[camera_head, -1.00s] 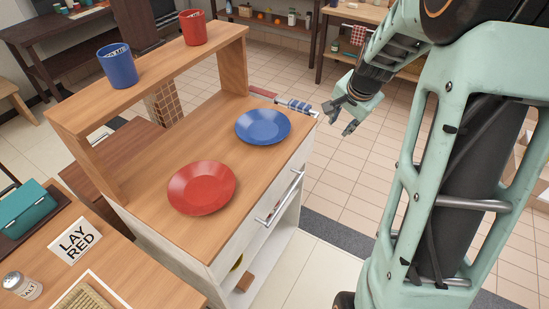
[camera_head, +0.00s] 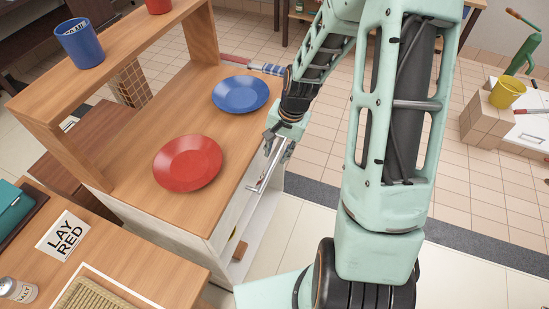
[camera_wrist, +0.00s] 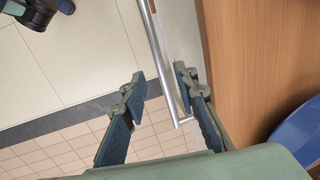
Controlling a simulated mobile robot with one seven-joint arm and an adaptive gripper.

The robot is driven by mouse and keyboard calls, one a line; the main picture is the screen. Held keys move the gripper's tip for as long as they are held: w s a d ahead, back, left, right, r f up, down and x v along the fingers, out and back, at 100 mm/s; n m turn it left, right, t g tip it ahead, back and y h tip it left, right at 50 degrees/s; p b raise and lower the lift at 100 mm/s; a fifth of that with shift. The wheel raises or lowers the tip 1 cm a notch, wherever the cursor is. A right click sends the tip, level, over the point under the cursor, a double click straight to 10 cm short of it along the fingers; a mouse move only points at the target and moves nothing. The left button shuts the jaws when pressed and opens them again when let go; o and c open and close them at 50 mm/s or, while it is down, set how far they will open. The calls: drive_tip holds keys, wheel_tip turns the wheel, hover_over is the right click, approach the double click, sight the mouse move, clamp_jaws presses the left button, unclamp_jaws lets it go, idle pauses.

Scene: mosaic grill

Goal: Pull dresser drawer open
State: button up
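The dresser has a wooden top (camera_head: 140,187) and a pale drawer front (camera_head: 229,213) with a metal bar handle (camera_head: 262,178). The drawer looks shut. My gripper (camera_head: 273,148) is at the dresser's front edge, close to the far end of the handle, pointing down. In the wrist view my gripper (camera_wrist: 160,76) is open, with its two fingers apart. The handle (camera_wrist: 160,55) runs between the fingertips, with one finger on the drawer-front side and one on the outer side. I cannot tell whether the fingers are down at the handle's depth.
A red plate (camera_head: 188,163) and a blue plate (camera_head: 240,94) lie on the dresser top near the arm. A blue mug (camera_head: 79,44) stands on the raised shelf. A table with a "LAY RED" card (camera_head: 63,236) is at lower left. The tiled floor before the dresser is clear.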

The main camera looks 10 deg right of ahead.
sight(273, 162)
drive_tip(key=shift+w+a+f, duration=0.15)
drive_tip(key=shift+f, duration=0.8)
drive_tip(key=shift+w+a+f, duration=0.1)
drive_tip(key=shift+a+f, duration=0.05)
drive_tip(key=shift+f, duration=0.8)
clamp_jaws()
